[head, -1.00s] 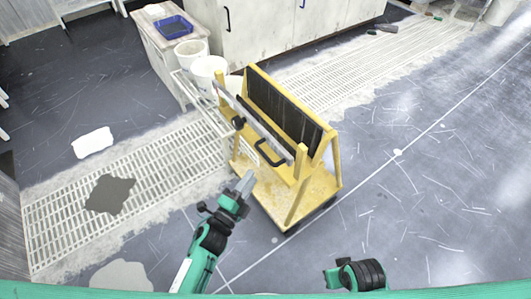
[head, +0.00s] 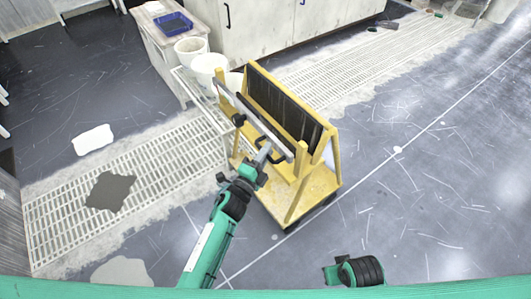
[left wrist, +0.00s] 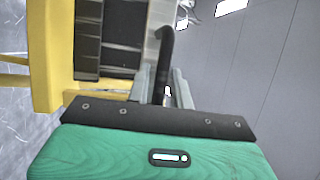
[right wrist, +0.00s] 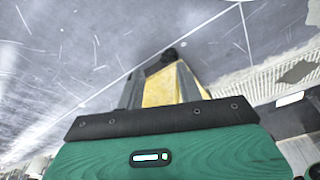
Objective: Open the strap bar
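The strap bar (head: 256,125) is a long silver bar across the front of the yellow cart (head: 312,190), with a dark handle (head: 272,157) near its right end. My left gripper (head: 265,152) is at this handle in the head view and partly covers it. In the left wrist view the black handle (left wrist: 165,50) runs down between the two grey fingers of the left gripper (left wrist: 166,92), which stand apart on either side of it. Whether they touch it is unclear. My right gripper (right wrist: 160,88) is open and empty in the right wrist view, pointing toward the cart's yellow frame.
Dark upright platens (head: 282,100) stand in the cart behind the bar. White buckets (head: 208,66) and a bench with a blue tray (head: 173,23) are behind it to the left. A floor grating (head: 150,165) lies at left. The floor right of the cart is clear.

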